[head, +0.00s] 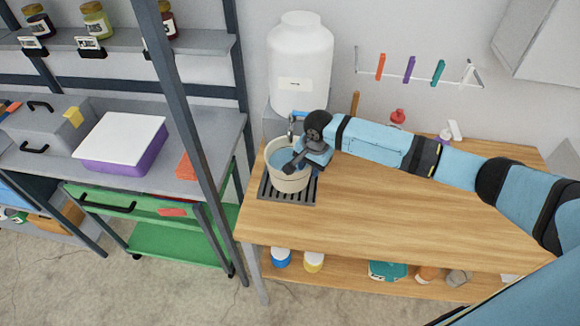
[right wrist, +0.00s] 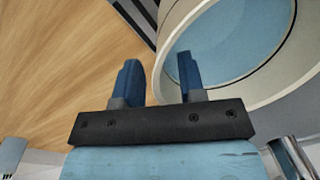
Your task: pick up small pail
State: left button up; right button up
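The small pail (head: 290,183) is a cream round tub with a blue inside, standing upright on a dark slatted drip grate (head: 268,190) at the left end of the wooden bench. My right gripper (head: 293,163) is at the pail's rim, coming from the right. In the right wrist view my right gripper (right wrist: 160,80) is open. One blue finger is outside the pail (right wrist: 270,90) and the other is over its inside, with the rim between them; I see a gap beside the left finger. My left gripper is not in view.
A large white water jug (head: 299,65) with a tap (head: 291,122) stands just behind the pail. A shelf rack post (head: 180,100) rises to the left. The wooden bench top (head: 350,215) is clear in front of my right arm.

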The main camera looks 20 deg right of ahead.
jog(key=shift+f, duration=0.5)
grip_shut()
jog(key=shift+s+f, duration=0.1)
dwell(0.9)
